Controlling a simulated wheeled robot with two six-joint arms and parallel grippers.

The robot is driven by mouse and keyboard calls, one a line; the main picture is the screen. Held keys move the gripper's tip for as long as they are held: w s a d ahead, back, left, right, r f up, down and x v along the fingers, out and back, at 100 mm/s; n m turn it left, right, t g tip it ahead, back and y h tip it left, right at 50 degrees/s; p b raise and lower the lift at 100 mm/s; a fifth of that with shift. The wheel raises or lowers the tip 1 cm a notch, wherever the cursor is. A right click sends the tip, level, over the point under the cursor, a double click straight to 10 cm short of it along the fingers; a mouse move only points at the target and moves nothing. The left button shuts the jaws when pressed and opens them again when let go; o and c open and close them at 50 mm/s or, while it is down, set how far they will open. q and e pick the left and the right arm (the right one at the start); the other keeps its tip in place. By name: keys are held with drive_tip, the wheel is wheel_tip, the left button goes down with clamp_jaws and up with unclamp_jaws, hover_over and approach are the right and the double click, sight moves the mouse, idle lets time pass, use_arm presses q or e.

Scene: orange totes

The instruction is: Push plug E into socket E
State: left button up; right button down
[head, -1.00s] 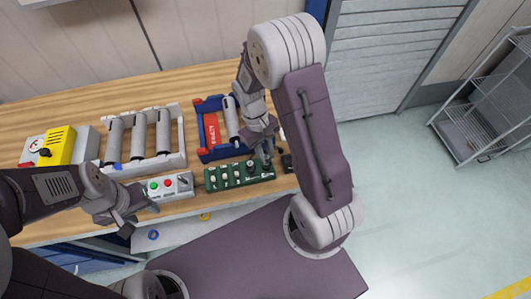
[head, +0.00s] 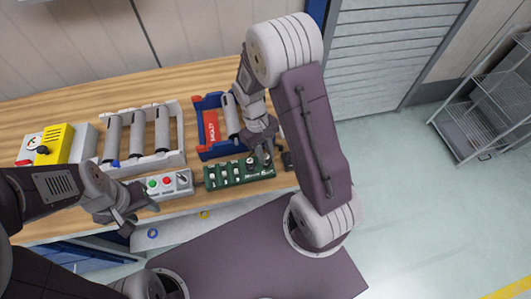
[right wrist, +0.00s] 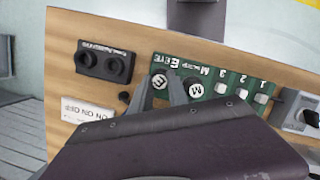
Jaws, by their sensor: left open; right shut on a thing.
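The green socket board (head: 238,173) lies near the table's front edge; it also shows in the right wrist view (right wrist: 214,68). My right gripper (head: 264,152) points down at the board's right end. In the right wrist view my right gripper (right wrist: 164,92) is shut on plug E (right wrist: 160,82), a dark round plug with a white E face. Plug E is at the end of the board, beside plug M (right wrist: 195,89). Socket E is hidden, and I cannot tell how deep the plug is. My left gripper (head: 134,206) is open and empty at the table's front edge.
A black two-hole block (right wrist: 103,63) sits close to the board's end. A grey button box (head: 166,185) stands left of the board. Behind are a blue-and-red tray (head: 208,124) and a grey roller rack (head: 181,137).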

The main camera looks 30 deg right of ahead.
drive_tip(key=shift+f, duration=0.1)
drive_tip(key=c, duration=1.2)
unclamp_jaws()
drive_tip(key=v, duration=0.9)
